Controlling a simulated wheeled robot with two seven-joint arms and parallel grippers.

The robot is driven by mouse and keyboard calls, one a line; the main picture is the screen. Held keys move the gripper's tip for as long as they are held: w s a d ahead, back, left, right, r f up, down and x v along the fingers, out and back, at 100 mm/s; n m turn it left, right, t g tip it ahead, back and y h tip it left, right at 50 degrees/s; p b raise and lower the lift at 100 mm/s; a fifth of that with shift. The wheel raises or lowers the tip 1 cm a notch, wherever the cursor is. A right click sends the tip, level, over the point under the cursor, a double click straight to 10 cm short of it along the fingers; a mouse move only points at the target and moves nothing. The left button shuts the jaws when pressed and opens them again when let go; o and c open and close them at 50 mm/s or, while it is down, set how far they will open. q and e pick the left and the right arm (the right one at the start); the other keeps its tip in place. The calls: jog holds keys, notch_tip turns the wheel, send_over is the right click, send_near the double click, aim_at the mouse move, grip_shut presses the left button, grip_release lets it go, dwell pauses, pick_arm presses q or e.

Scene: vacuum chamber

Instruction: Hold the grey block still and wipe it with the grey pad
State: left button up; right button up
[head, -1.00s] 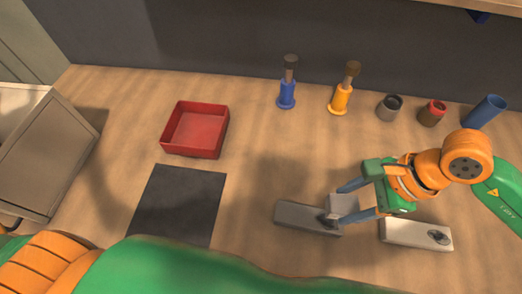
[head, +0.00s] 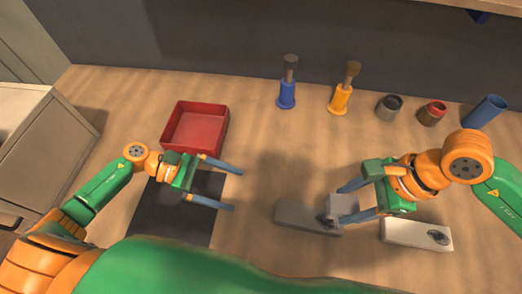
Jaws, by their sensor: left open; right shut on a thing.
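The grey block (head: 297,216) is a long flat bar lying on the table, right of centre. A dark spot shows near its right end. My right gripper (head: 343,204) is shut on the lighter grey pad (head: 342,204), which is over the right end of the block and partly hides it. Whether pad and block touch is hard to tell. My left gripper (head: 237,189) is open and empty, its fingers pointing right, over the dark mat's right edge and to the left of the block, apart from it.
A white block (head: 405,233) with a dark spot lies right of the grey one. A red tray (head: 168,143) and dark mat (head: 170,230) are at left. Blue (head: 287,95) and orange (head: 340,100) brush-like tools, two small cups (head: 389,108) and a blue tube (head: 487,111) stand behind.

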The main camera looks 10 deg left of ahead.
aim_at(273, 213)
pick_arm(q)
jog(key=shift+s+d+f+m+g, duration=0.15)
jog(key=shift+s+d+f+g, duration=0.15)
jog(key=shift+d, duration=0.2)
jog(key=shift+s+d+f+m+g, duration=0.1)
jog(key=shift+s+d+m+g, duration=0.1)
jog(key=shift+s+d, duration=0.25)
jog(key=x, duration=1)
jog(key=shift+w+d+f, duration=0.1)
jog(key=shift+w+d, duration=0.05)
jog(key=shift+d, duration=0.2)
grip_shut()
